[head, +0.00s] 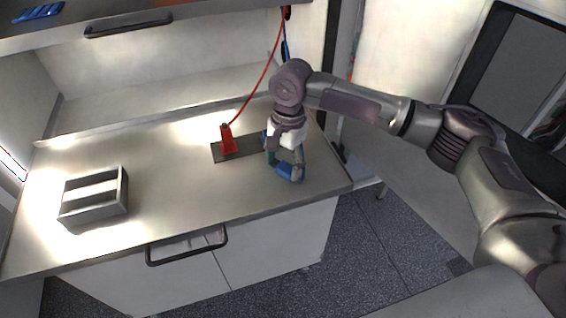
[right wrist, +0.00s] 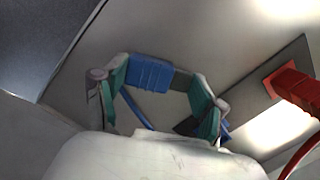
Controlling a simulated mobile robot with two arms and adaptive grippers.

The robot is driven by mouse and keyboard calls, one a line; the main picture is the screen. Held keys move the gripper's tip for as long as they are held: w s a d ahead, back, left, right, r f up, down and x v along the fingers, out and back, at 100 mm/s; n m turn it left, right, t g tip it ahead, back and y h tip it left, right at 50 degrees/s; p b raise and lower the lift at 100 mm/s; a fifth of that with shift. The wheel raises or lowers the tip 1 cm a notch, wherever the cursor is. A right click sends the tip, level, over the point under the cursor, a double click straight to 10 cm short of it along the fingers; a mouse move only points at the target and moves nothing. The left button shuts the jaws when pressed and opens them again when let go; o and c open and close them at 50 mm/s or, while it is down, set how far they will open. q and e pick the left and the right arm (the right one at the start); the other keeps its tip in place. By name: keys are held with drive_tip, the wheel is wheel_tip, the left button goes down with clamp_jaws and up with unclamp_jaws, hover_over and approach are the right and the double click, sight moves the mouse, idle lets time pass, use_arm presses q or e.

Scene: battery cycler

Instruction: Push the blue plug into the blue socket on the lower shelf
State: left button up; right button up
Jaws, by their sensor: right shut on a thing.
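My right gripper (head: 285,165) is shut on the blue plug (head: 291,173) above the counter, to the right of the dark plate (head: 246,147). In the right wrist view, the blue plug (right wrist: 150,72) sits between the green finger pads of the gripper (right wrist: 158,84). A blue cable (right wrist: 138,110) shows behind the plug, between the fingers. I cannot make out the blue socket; the gripper covers the right end of the plate. My left gripper is not in view.
A red plug (head: 229,142) with a red cable (head: 264,75) stands upright on the plate's left part. A metal open box (head: 94,196) stands on the counter's left side. The upper shelf (head: 200,14) overhangs the back. The counter between box and plate is clear.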

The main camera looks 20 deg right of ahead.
drive_tip(key=o, duration=1.1)
drive_tip(key=shift+o, duration=0.2)
wheel_tip(320, 180, up, 12)
drive_tip(key=d, duration=0.1)
drive_tip(key=shift+w, duration=0.35)
